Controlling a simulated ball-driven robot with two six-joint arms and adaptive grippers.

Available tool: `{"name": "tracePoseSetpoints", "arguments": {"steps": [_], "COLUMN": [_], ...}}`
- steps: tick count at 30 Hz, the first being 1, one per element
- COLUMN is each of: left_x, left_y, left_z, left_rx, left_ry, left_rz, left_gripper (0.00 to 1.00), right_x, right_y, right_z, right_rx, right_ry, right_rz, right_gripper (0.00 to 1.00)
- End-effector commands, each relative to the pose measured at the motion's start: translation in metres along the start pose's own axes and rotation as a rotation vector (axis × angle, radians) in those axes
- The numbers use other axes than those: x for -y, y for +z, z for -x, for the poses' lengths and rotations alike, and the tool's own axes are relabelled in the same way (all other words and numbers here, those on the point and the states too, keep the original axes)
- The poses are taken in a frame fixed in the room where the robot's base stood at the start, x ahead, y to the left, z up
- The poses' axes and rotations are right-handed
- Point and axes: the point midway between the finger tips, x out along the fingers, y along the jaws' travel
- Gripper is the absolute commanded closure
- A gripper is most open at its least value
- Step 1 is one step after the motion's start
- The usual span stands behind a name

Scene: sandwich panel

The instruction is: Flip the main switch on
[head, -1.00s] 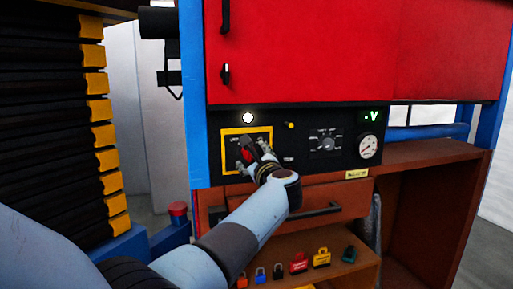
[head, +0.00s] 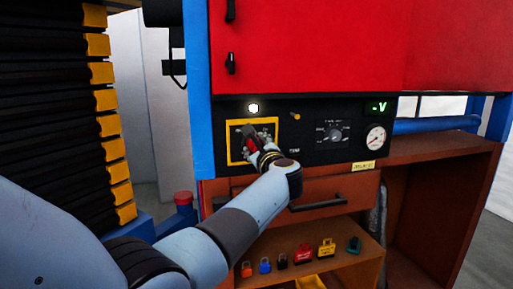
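The main switch is a red handle (head: 251,146) on a black plate with a yellow border (head: 232,151), on the black control panel. My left gripper (head: 255,140) is right at the switch, with its dark fingers in front of and beside the red handle. The gripper covers part of the handle and plate. I cannot tell whether the fingers are closed on the handle or just around it. My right gripper is not in view.
A white lamp (head: 253,107) is lit above the switch. The panel also has a yellow button (head: 295,116), a dial (head: 336,134), a gauge (head: 375,137) and a green display (head: 378,107). Several coloured padlocks (head: 303,252) sit on the shelf below.

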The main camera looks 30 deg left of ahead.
Motion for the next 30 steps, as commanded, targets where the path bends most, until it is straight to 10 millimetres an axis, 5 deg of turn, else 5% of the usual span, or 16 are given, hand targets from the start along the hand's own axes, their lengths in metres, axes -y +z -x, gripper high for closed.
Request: {"name": "tracePoseSetpoints", "arguments": {"steps": [30], "left_x": [-0.0007], "left_y": [0.0005], "left_z": [0.0000], "left_rx": [0.000], "left_ry": [-0.001], "left_rz": [-0.507], "left_gripper": [0.92], "right_x": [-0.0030], "right_y": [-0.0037], "right_z": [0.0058], "right_rx": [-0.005], "right_ry": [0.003], "right_rz": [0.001], "right_gripper": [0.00]}}
